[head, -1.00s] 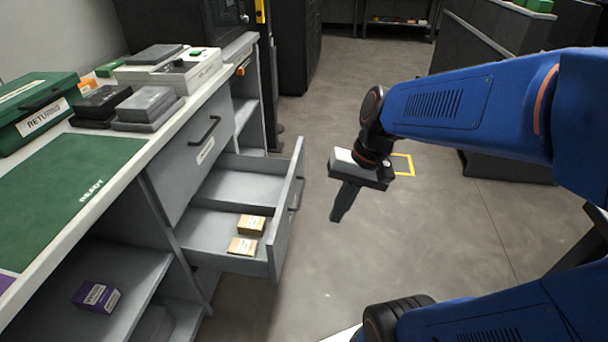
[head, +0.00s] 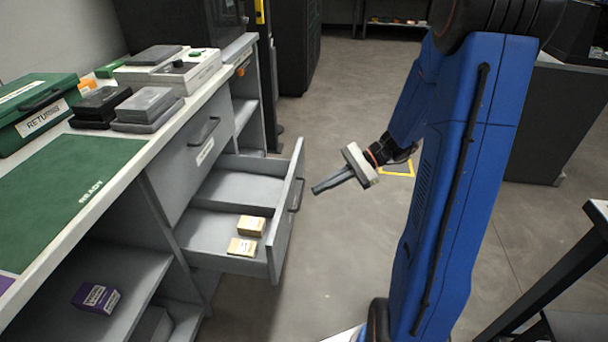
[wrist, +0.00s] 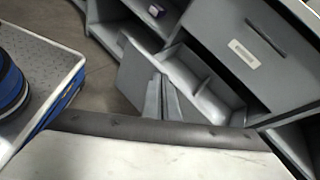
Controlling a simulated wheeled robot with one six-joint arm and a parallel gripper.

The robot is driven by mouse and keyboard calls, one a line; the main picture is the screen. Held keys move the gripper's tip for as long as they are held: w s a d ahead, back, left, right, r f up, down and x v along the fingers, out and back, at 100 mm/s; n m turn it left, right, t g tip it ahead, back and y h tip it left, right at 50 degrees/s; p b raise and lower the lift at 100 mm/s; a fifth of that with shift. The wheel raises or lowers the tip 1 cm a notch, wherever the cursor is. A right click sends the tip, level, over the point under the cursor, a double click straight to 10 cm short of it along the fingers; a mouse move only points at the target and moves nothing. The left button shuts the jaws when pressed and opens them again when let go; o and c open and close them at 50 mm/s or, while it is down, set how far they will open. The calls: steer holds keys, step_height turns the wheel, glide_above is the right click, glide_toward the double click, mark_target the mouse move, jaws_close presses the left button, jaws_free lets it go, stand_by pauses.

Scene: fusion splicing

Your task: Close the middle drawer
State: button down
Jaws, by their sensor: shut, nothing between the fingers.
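The middle drawer (head: 286,218) is grey and stands pulled out from the bench, with two small tan boxes (head: 247,235) lying in its front compartment. Its dark handle (head: 296,196) is on the outer face. My gripper (head: 314,190) is shut and empty. It points at the drawer front from the right, with a small gap in the head view. In the wrist view the open drawer (wrist: 138,75) lies ahead of the fingers (wrist: 163,98), which overlap its front panel; I cannot tell contact there.
A closed drawer with a dark handle (head: 204,131) is above. The worktop holds a green RETURNS case (head: 38,112), dark boxes and a green mat (head: 72,195). A purple box (head: 96,297) sits on the lower shelf. The floor right of the drawer is clear.

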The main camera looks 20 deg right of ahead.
steer(key=w+d+f+m+t+y, duration=0.2)
steer(key=w+d+f+m+t, duration=0.2)
steer(key=w+d+m, duration=0.15)
steer(key=m+t, duration=0.4)
glide_toward(294, 173)
steer(key=x, duration=0.6)
steer(key=shift+a, duration=0.25)
steer(key=r+x, duration=0.1)
steer(key=x, duration=2.8)
steer(key=shift+w+r, duration=0.25)
steer(key=shift+r, duration=0.1)
steer(key=shift+a+r, duration=0.1)
steer(key=shift+a, duration=0.1)
steer(key=shift+d, duration=0.1)
